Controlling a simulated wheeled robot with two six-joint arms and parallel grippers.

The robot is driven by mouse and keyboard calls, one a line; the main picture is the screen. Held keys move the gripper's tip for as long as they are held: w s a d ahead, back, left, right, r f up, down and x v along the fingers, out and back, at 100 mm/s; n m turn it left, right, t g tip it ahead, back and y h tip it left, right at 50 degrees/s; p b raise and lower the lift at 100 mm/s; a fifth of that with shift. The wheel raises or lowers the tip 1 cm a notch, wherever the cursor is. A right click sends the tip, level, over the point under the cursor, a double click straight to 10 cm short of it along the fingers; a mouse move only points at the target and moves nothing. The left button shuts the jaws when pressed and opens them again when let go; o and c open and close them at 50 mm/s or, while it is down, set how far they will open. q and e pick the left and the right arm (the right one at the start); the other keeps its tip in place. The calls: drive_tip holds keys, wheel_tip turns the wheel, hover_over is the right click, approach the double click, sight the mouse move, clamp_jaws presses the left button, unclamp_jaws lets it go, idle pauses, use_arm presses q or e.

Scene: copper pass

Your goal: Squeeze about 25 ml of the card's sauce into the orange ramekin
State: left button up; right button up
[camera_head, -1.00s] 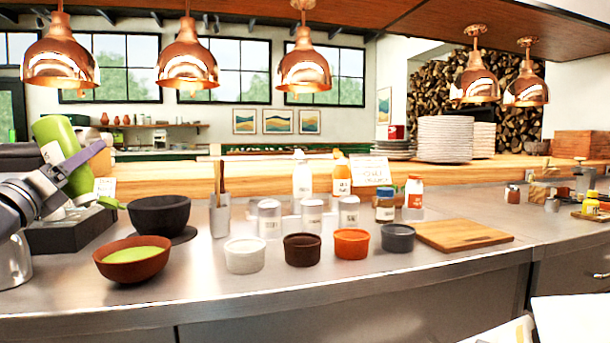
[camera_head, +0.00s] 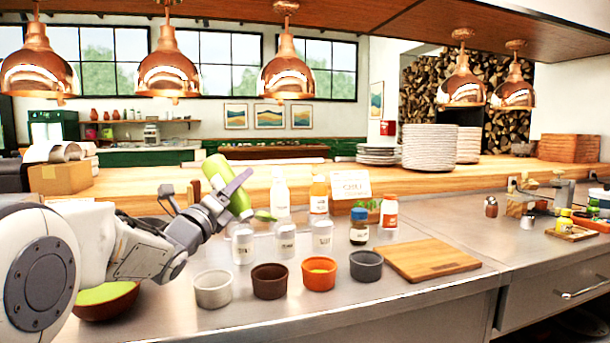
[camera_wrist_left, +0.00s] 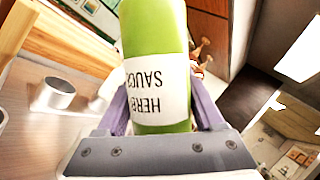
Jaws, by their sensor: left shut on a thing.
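My left gripper (camera_head: 228,196) is shut on a green squeeze bottle (camera_head: 216,172). The bottle is tilted, its green tip pointing down and right, above the counter behind the ramekins. In the left wrist view the bottle (camera_wrist_left: 153,35) fills the middle between the purple fingers, and its label reads HERB SAUCE upside down. The orange ramekin (camera_head: 319,276) stands on the counter, to the right of and nearer than the bottle tip, apart from it. Its inside looks orange-yellow. A white card (camera_head: 349,186) stands at the back; its writing is too small to read surely. My right gripper is not in view.
White (camera_head: 213,290), dark brown (camera_head: 270,283) and grey (camera_head: 366,267) ramekins flank the orange one. Several small jars and bottles stand behind them. A wooden board (camera_head: 430,258) lies to the right. A brown bowl (camera_head: 105,308) sits at the left, partly behind my arm.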

use_arm(q)
drive_tip(key=s+d+f+n+g+y+p, duration=0.1)
drive_tip(key=d+n+g+p, duration=0.2)
drive_tip(key=d+n+p, duration=0.95)
drive_tip(key=s+d+f+n+g+y+p, duration=0.1)
drive_tip(key=d+f+n+g+y+p, duration=0.25)
drive_tip(key=p, duration=1.55)
drive_tip(key=w+a+r+n+y+p, duration=0.2)
drive_tip(key=a+r+n, duration=0.3)
drive_tip(key=n, duration=0.8)
drive_tip(key=shift+w+n+g+p, duration=0.35)
drive_tip(key=shift+w+n+p, duration=0.05)
drive_tip(key=shift+w+p, duration=0.45)
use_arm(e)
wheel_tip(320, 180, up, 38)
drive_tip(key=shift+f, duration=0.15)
use_arm(q)
drive_tip(key=s+a+f+n+y, duration=0.1)
drive_tip(key=s+a+f, duration=0.1)
drive_tip(key=s+a, duration=0.9)
drive_tip(key=shift+a+f, duration=0.15)
drive_tip(key=shift+a, duration=0.95)
